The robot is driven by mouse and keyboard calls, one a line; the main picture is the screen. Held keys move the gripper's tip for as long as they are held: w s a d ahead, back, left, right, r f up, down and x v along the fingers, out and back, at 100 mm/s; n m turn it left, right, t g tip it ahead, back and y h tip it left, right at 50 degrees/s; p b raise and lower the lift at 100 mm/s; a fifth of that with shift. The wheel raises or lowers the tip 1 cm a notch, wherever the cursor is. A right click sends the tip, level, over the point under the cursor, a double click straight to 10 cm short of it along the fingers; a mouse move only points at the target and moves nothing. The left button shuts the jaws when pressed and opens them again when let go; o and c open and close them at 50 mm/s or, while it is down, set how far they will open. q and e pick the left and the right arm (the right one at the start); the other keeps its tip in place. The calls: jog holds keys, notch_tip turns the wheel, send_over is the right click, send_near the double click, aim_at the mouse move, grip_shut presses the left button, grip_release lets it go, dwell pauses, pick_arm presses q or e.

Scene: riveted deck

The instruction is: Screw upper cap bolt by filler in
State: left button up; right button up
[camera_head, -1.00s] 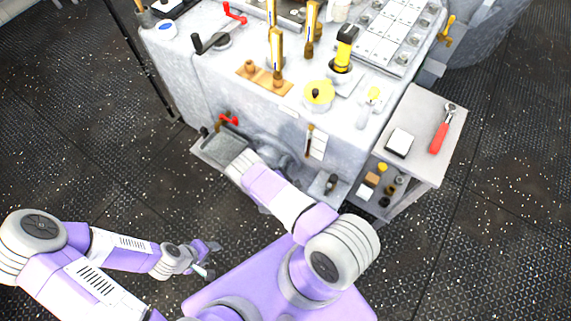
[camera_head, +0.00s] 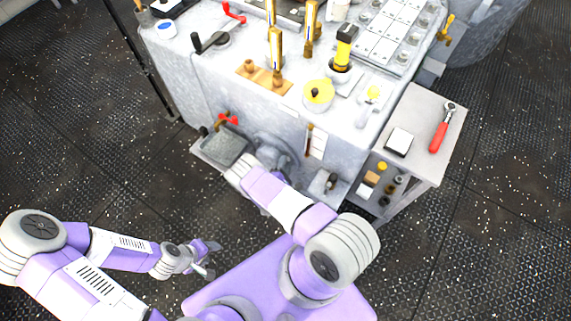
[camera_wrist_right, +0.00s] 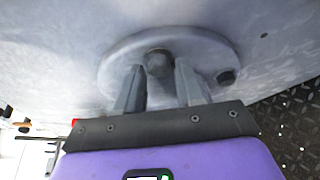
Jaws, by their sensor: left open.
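The round grey cap (camera_wrist_right: 205,50) is set in the machine's front face in the right wrist view. It also shows in the head view (camera_head: 273,150), partly hidden by my right arm. One bolt (camera_wrist_right: 159,63) sits at the cap's middle in the wrist view, and a second dark bolt (camera_wrist_right: 226,77) is at its right edge. My right gripper (camera_wrist_right: 160,72) is open, with its fingers on either side of the middle bolt; I cannot tell if they touch it. My left gripper (camera_head: 209,259) is open and empty, low above the floor. I cannot make out the filler by name.
A grey tray (camera_head: 212,154) juts from the machine front, left of my right wrist, below a red-handled tap (camera_head: 228,119). A side shelf (camera_head: 440,110) at right holds a red-handled ratchet (camera_head: 439,136). The machine top is crowded with levers. The floor at left is open.

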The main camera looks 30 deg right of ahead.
jog(key=p+v, duration=0.2)
jog(key=v, duration=0.5)
jog(key=shift+s+a, duration=0.2)
